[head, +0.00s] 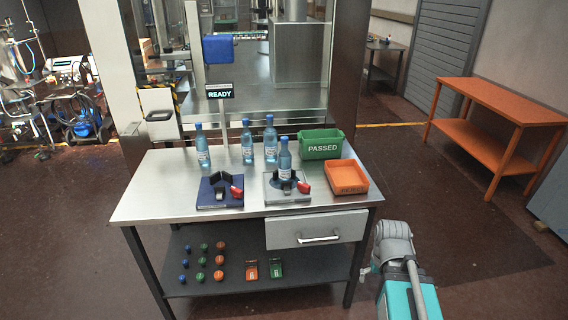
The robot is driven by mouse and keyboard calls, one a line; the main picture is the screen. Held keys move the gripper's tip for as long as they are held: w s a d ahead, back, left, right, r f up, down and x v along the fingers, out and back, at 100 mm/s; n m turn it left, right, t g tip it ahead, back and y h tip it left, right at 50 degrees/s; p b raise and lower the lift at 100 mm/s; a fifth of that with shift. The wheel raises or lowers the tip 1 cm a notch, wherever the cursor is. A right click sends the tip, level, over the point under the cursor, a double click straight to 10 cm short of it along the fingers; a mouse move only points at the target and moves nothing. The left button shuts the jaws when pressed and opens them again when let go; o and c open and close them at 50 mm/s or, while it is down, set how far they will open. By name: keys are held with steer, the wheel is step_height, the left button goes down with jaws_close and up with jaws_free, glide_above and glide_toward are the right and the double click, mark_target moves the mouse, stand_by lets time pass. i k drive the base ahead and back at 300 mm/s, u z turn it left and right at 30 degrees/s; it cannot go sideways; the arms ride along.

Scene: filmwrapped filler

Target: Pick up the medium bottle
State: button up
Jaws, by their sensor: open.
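Several clear blue bottles with blue caps and white labels stand upright on the steel workbench (150,205). One bottle (203,153) is at the left. Two stand side by side near the back middle, a left one (247,148) and a right one (270,145). Another bottle (285,157) stands at a grey fixture (273,193) with black jaws and a red handle, which hide its base. Their sizes look close, and I cannot tell which is the medium one. My arm shows at the lower right, off the bench; my gripper cannot be made out.
A blue fixture (208,201) with a red handle sits empty at the bench's left front. A green "PASSED" bin (321,146) and an orange tray (347,178) stand on the right. A "READY" sign (220,91) rises behind. An orange table (497,101) is far right.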

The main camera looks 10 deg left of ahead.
mark_target(284, 169)
steer(key=k, duration=0.65)
steer(key=z, duration=0.5)
steer(key=i, duration=1.8)
steer(key=u, duration=0.6)
